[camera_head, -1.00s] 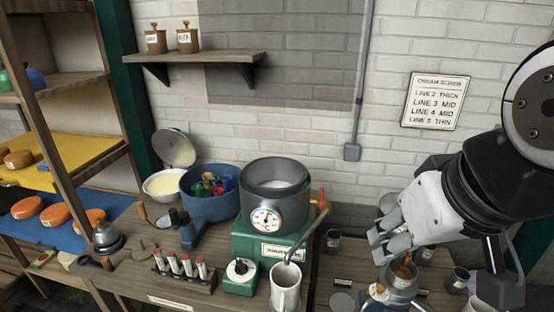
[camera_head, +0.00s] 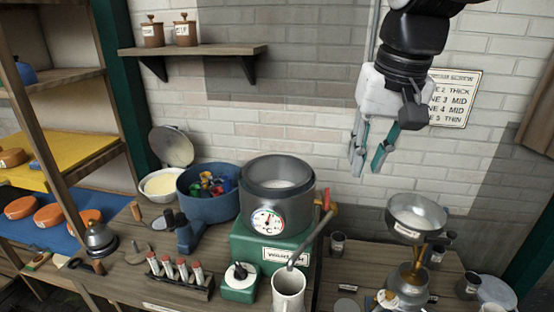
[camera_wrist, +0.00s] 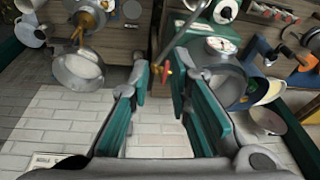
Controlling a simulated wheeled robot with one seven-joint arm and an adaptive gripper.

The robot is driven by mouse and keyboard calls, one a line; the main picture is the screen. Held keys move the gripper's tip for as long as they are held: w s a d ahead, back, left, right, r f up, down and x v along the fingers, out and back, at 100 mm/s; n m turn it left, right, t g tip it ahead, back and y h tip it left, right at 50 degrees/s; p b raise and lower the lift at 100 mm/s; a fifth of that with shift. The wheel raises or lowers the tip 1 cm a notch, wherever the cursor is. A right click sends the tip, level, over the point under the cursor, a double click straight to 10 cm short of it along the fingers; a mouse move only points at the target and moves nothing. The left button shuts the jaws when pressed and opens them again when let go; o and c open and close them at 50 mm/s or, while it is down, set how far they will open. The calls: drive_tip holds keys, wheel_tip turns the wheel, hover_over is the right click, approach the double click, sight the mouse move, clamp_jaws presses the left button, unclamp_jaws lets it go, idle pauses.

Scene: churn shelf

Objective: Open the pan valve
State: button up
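The dark grey pan (camera_head: 296,205) stands on a green labelled base (camera_head: 247,246), with a round dial (camera_head: 267,220) on its front. A small valve with a red and orange handle (camera_head: 329,202) sits at the pan's right side, above a grey pipe slanting down to a white mug (camera_head: 288,288). In the wrist view the valve (camera_wrist: 161,72) shows between and beyond the fingertips. My gripper (camera_head: 368,148) points down, above and right of the valve, apart from it. Its teal-padded fingers (camera_wrist: 160,82) are spread and empty.
A metal bowl stand (camera_head: 416,218) with a funnel stands at the right of the bench. A blue tub (camera_head: 209,207) of colored pieces and a rack of red-topped tubes (camera_head: 180,282) are at left. The white brick wall is close behind my gripper.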

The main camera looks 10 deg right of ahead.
sight(327, 198)
drive_tip(key=w+f+m+g+b, duration=0.1)
drive_tip(key=w+f, duration=0.1)
drive_tip(key=w, duration=0.6)
drive_tip(key=w+f+m+g+b, duration=0.1)
drive_tip(key=w+f+g, duration=0.15)
drive_tip(key=w, duration=0.45)
drive_tip(key=shift+t, duration=0.45)
drive_tip(key=f, duration=1.3)
drive_tip(key=shift+a+f+p, duration=0.2)
drive_tip(key=shift+f+p, duration=0.2)
clamp_jaws()
